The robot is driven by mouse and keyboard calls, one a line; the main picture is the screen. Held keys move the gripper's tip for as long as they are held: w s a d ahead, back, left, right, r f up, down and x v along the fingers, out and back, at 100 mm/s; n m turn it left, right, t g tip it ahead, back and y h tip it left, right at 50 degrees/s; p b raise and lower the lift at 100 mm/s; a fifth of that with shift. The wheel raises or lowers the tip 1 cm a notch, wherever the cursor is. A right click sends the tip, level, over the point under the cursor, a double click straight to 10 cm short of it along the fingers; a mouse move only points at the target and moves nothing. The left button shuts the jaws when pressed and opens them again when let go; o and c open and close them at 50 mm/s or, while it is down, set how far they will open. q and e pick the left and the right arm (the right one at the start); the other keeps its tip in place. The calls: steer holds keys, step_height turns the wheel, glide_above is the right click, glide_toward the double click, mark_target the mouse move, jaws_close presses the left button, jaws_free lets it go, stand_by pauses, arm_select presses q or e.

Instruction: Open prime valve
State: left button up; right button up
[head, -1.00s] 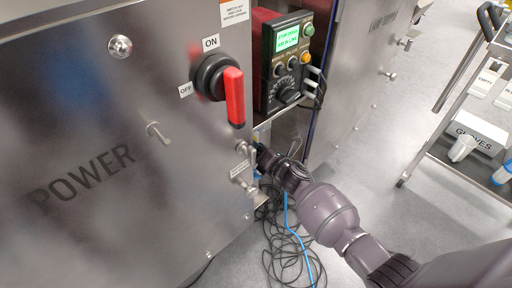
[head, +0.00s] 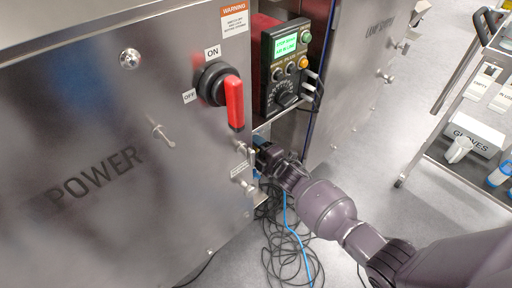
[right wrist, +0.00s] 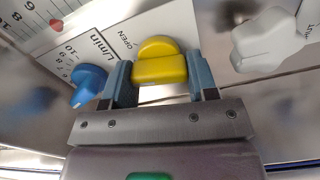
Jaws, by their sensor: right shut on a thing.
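In the right wrist view, a yellow valve knob (right wrist: 160,66) sits on a white panel, beside the printed word OPEN. My right gripper (right wrist: 160,84) has one finger on each side of this knob and is shut on it. In the head view my right gripper (head: 262,158) reaches into the gap just right of the POWER cabinet, below the control box. My left gripper is in neither view.
A blue knob (right wrist: 90,84) and a grey-white knob (right wrist: 275,38) flank the yellow one. In the head view, a red switch handle (head: 234,102) and a control box (head: 286,66) stand above my right gripper. Cables (head: 285,240) lie on the floor; a cart (head: 440,152) stands at right.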

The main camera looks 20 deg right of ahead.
steer(key=m, duration=0.3)
steer(key=shift+r+m, duration=0.1)
steer(key=shift+m, duration=0.2)
steer(key=shift+d+m+p, duration=0.1)
steer(key=shift+m+p, duration=0.35)
steer(key=shift+m, duration=0.75)
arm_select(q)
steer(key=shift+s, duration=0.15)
arm_select(e)
steer(key=shift+m, duration=0.3)
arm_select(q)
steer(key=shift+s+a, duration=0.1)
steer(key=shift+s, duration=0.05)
arm_select(e)
steer(key=o, duration=0.9)
